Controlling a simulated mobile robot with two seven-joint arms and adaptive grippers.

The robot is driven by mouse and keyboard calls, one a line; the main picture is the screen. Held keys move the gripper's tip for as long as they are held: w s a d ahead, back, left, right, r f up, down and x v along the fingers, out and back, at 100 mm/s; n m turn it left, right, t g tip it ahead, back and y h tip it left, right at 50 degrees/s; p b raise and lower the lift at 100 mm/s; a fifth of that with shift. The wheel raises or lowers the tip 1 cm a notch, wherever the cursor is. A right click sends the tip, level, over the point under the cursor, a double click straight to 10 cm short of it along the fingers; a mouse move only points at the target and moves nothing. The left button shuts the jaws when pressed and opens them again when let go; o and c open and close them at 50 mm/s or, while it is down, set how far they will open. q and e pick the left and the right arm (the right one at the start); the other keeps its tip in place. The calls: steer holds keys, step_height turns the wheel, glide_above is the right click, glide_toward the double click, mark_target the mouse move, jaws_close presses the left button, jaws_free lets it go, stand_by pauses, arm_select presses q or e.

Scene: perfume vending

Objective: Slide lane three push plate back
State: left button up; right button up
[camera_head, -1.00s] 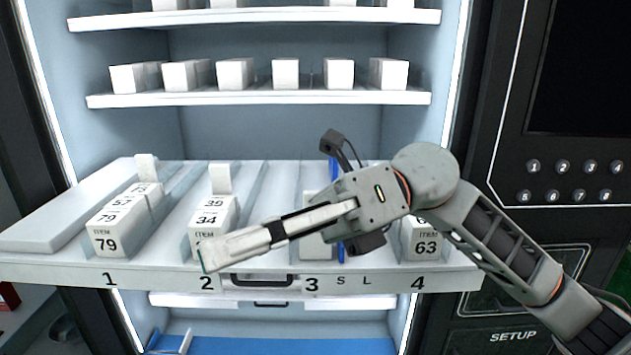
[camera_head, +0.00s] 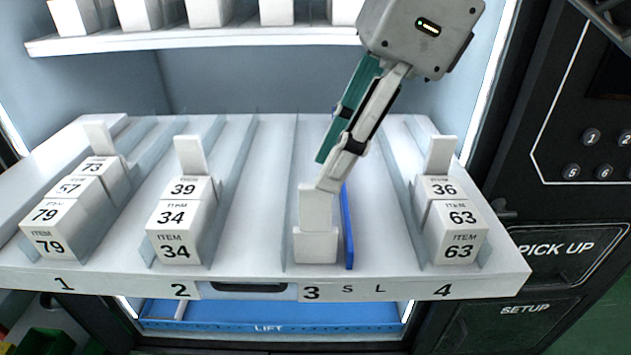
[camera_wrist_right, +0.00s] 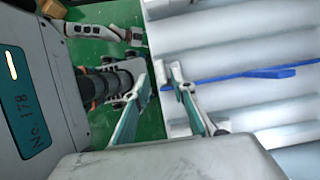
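Lane three's white push plate (camera_head: 315,208) stands upright on a low white base at the front of the lane, above the number 3. No numbered boxes show in this lane. A blue strip (camera_head: 348,228) runs along its right side. My right gripper (camera_head: 325,173) comes down from the upper right with its fingertips at the top of the plate. The near finger overlaps the plate's upper edge; I cannot tell whether they touch. In the right wrist view its two fingers (camera_wrist_right: 168,100) are spread with nothing between them.
Lanes 1, 2 and 4 hold numbered white boxes (camera_head: 180,227) with upright plates behind. Thin dividers separate the lanes. Lane three is bare behind the plate. A shelf (camera_head: 200,42) of white boxes is above, a blue lift tray (camera_head: 270,314) below, a dark panel (camera_head: 560,240) right.

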mark_target(315, 191)
steer(key=shift+x, duration=2.65)
jaws_close()
